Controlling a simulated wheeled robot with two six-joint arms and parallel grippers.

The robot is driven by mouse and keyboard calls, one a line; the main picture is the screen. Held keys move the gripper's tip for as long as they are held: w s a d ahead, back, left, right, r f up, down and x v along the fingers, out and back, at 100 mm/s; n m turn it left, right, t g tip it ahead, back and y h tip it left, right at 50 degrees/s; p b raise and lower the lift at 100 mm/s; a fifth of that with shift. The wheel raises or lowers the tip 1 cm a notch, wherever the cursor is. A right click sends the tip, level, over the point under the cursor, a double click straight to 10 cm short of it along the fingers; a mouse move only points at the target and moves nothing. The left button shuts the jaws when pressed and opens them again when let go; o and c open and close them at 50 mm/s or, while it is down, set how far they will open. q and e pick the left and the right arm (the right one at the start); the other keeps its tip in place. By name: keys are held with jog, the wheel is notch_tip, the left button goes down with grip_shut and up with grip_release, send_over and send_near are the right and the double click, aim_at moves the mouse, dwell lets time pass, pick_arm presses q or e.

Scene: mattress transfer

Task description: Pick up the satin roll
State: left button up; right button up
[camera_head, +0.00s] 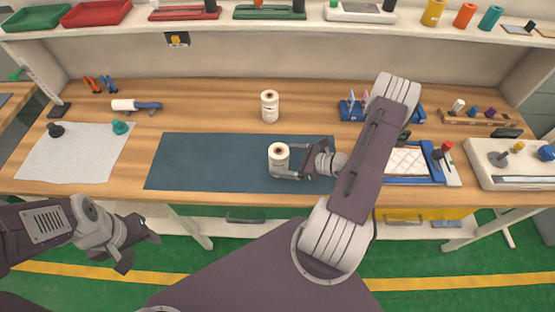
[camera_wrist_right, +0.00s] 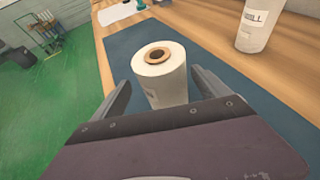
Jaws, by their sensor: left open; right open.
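A white satin roll (camera_head: 278,157) with a brown core stands upright on the dark blue mat (camera_head: 200,160). In the right wrist view the roll (camera_wrist_right: 162,82) stands between the fingers of my right gripper (camera_wrist_right: 163,100). My right gripper (camera_head: 280,163) is open, with a finger on either side of the roll; I cannot tell whether they touch it. A second white roll (camera_head: 270,106) stands upright on the wood behind the mat and also shows in the right wrist view (camera_wrist_right: 258,25). My left gripper (camera_head: 138,240) is open and empty, in front of the bench.
The wooden bench (camera_head: 210,105) holds a white cloth (camera_head: 75,155) at left and a blue tray with a quilted white pad (camera_head: 407,161) at right. A wooden rack (camera_head: 478,118) stands further right. A shelf (camera_head: 330,26) runs above. The mat's left half is clear.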

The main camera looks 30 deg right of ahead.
jog(key=shift+w+a, duration=0.2)
jog(key=shift+w, duration=0.05)
jog(key=p+x, duration=0.1)
jog(key=x, duration=0.2)
jog(key=shift+w+p, duration=0.35)
jog(key=shift+w, duration=0.15)
jog(key=shift+w+a+f, duration=0.2)
jog(key=shift+w, duration=0.1)
jog(key=shift+s, duration=0.15)
jog(key=c, duration=0.9)
jog(key=shift+r, duration=0.1)
jog(key=c, duration=0.9)
jog(key=shift+c, duration=0.2)
